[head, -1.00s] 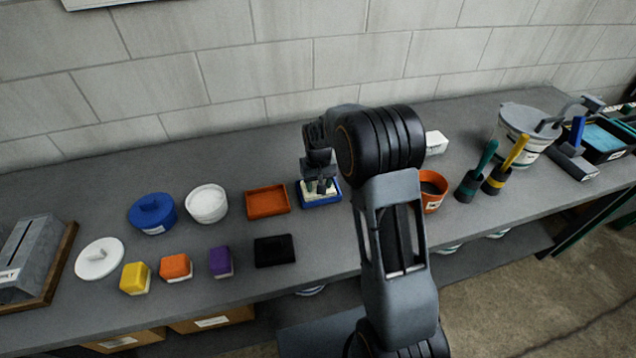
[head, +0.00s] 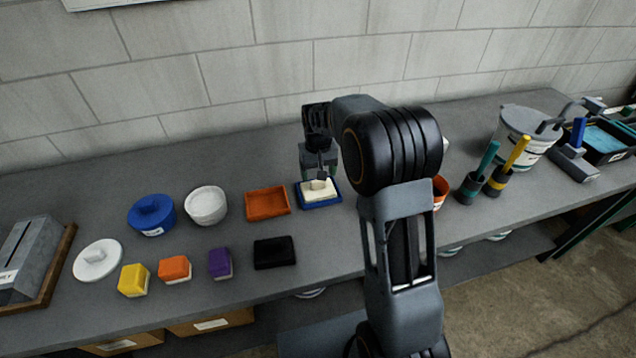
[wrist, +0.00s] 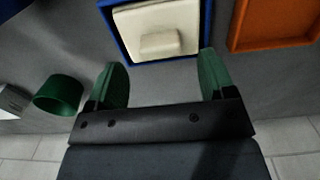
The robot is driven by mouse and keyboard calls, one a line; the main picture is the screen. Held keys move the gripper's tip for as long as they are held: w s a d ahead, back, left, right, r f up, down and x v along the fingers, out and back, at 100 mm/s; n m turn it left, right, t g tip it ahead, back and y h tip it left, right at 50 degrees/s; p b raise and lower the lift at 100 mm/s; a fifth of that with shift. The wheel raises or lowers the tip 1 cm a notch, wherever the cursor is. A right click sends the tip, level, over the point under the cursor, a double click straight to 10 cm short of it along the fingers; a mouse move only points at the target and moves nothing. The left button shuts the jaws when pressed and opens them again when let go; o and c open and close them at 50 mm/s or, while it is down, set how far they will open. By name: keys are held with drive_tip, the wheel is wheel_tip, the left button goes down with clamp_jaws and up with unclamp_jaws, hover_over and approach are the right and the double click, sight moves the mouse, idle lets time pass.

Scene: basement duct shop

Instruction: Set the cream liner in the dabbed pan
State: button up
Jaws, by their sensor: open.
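The cream liner (head: 319,189) lies in the blue pan (head: 334,201), with the pan's rim around it. In the wrist view the liner (wrist: 140,22) has a raised block on top, and the blue pan (wrist: 206,22) shows along its edges. My gripper (head: 319,172) is above and behind the pan in the head view. In the wrist view my gripper's green fingers (wrist: 160,82) are apart, with nothing between them, clear of the liner. Any dab in the pan is hidden under the liner.
White (head: 206,205) and blue (head: 152,213) pots stand farther left. An orange cup (head: 440,190) is partly behind my arm. Bare bench lies at the back left.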

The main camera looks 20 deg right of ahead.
wheel_tip(320, 180, up, 6)
drive_tip(key=s+r+t, duration=0.3)
drive_tip(key=s+t, duration=0.1)
drive_tip(key=s, duration=1.9)
